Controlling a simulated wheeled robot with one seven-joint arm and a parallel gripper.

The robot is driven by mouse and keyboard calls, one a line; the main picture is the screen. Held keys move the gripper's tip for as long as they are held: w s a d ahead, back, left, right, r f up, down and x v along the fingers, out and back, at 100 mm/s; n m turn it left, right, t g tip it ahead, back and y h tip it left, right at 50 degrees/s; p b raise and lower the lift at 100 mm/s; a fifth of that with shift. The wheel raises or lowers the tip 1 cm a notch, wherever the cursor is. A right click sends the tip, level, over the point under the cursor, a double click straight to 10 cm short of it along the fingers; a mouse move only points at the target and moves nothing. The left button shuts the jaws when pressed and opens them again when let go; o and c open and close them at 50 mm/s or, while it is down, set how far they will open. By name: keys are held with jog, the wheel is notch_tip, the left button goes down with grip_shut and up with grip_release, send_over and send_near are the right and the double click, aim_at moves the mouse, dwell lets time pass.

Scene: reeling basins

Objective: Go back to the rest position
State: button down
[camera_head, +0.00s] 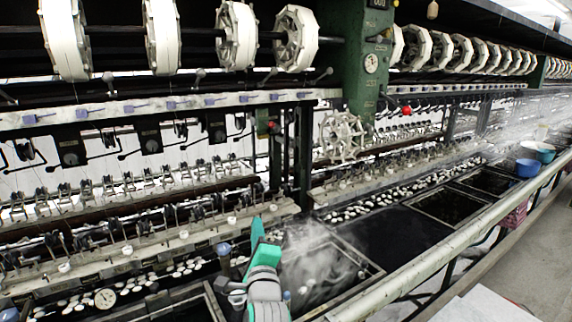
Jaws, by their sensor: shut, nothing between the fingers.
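My gripper (258,232) shows at the bottom middle, with teal-green fingers pointing up and away from me. Its fingers are together, and I see nothing held between them. It is above the near edge of a steaming basin (345,258), at the left of that basin's opening. The grey end of my arm runs down out of the picture below it. The rest position itself is not marked in view.
White cocoons (385,200) float in the long trough behind the basins. A green machine post (365,75) and a row of white reels (297,38) stand beyond. A pale pipe rail (430,258) runs along the right.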

jog(key=s+d+f+n+g+h, duration=0.1)
jog(key=s+d+f+n, duration=0.25)
jog(key=s+f, duration=0.5)
jog(key=s+d+f+n, duration=0.2)
jog(key=s+f+n, duration=0.25)
jog(key=f, duration=0.65)
jog(key=s+d+f+n+g+h, duration=0.1)
jog(key=s+d+f+n, duration=0.2)
jog(key=s+f, duration=0.55)
jog(key=s+f+n+g, duration=0.15)
jog(key=s+f, duration=0.25)
jog(key=s, duration=0.4)
jog(key=s+f+n+t, duration=0.1)
jog(key=s+f+n, duration=0.2)
jog(key=s, duration=0.5)
jog(key=s+r+n+g+h, duration=0.1)
jog(key=s+n, duration=0.3)
jog(key=s, duration=1.2)
jog(key=shift+a+r+n, duration=0.2)
jog(key=shift+a+n, duration=0.15)
jog(key=shift+a, duration=0.1)
jog(key=shift+s+g, duration=0.1)
jog(key=shift+g, duration=0.15)
